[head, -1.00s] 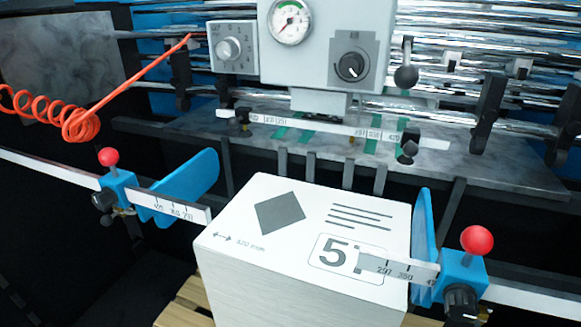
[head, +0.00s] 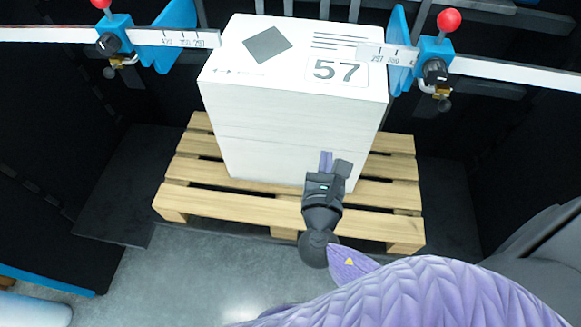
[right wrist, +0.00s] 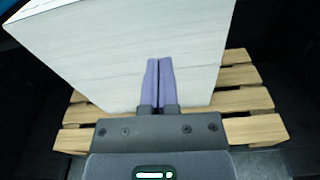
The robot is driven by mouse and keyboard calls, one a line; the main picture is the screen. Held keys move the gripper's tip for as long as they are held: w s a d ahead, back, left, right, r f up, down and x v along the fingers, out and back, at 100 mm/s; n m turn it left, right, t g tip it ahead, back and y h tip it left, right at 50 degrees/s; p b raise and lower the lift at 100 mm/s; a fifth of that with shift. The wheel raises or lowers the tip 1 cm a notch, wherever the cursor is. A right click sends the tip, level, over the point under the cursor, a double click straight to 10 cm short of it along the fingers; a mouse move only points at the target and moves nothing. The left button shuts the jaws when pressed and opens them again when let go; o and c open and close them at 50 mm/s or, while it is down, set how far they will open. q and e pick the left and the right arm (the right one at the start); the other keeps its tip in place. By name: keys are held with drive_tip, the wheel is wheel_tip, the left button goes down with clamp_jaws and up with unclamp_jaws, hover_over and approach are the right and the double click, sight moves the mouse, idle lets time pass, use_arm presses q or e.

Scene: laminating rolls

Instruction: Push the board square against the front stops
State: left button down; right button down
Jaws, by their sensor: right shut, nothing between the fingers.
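The board is a tall white stack (head: 290,110) with a dark diamond, printed lines and a boxed "57" on top. It stands on a wooden pallet (head: 290,203) and its near side face also fills the upper right wrist view (right wrist: 120,45). The front stops look to be the grey upright bars (head: 325,8) behind the stack, cut off by the top edge. My right gripper (head: 326,160) is shut and empty, low before the near face. Its purple fingers show in the right wrist view (right wrist: 157,68); I cannot tell whether they touch the face. My left gripper is out of view.
Blue side guides flank the stack, left (head: 176,35) and right (head: 398,50). Both hang on scaled rails with red knobs (head: 448,20) above the pallet. Grey floor (head: 200,275) is open in front of the pallet.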

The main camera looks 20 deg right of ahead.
wheel_tip(320, 180, up, 2)
drive_tip(key=b, duration=0.2)
approach(331, 95)
drive_tip(key=shift+n+t, duration=0.3)
drive_tip(key=shift+t, duration=0.1)
drive_tip(key=x, duration=0.2)
drive_tip(key=f+x, duration=0.1)
drive_tip(key=x, duration=0.2)
drive_tip(key=shift+w+d, duration=0.5)
drive_tip(key=shift+w, duration=0.2)
drive_tip(key=shift+b, duration=0.3)
